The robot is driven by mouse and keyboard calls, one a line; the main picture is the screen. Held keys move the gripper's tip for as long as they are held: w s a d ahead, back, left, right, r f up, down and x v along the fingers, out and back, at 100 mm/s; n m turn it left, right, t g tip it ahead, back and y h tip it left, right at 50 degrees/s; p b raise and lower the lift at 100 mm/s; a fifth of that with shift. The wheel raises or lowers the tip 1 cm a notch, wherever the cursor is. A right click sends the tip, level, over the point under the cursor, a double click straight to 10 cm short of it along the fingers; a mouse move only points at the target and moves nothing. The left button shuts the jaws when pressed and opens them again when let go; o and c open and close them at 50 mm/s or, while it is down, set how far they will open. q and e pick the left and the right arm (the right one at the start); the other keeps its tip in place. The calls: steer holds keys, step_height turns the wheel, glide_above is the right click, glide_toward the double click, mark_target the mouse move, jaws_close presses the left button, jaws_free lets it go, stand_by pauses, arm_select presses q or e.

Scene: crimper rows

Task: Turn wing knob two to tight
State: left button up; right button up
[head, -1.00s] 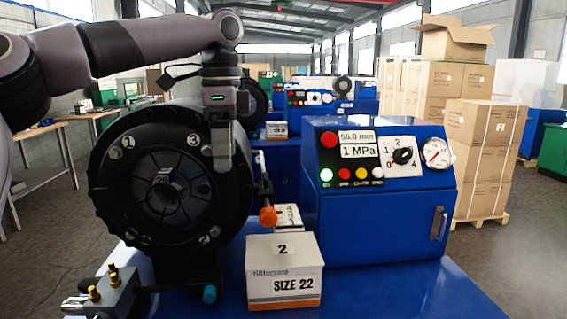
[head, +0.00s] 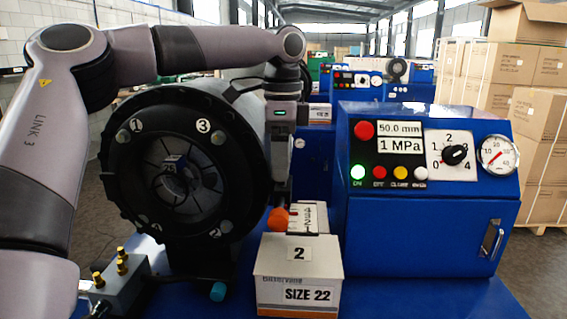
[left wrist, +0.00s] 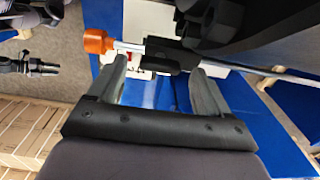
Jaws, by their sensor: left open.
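The black round crimper head (head: 108,185) stands at the left of the head view, with a silver fastener beside each number on its face. The fastener by the 2 (head: 226,226) is at lower right; I cannot make out wings on it. An orange knob (head: 278,220) sticks out at the head's right side; it also shows in the left wrist view (left wrist: 95,41), on a silver shaft with a black sleeve (left wrist: 172,53). My left gripper (head: 283,196) points down beside the head, just above the orange knob. Its fingers (left wrist: 158,68) are apart, near the shaft. My right gripper is not in view.
A white SIZE 22 box (head: 297,260) stands below the orange knob, with another box (head: 309,217) behind. The blue control cabinet (head: 425,230) is at right. A brass-fitted valve block (head: 121,279) sits at front left. Cardboard boxes (head: 549,140) stand far right.

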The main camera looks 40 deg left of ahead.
arm_select(q)
steer(key=shift+f, duration=0.7)
steer(key=c, duration=1.1)
steer(key=shift+o, duration=0.3)
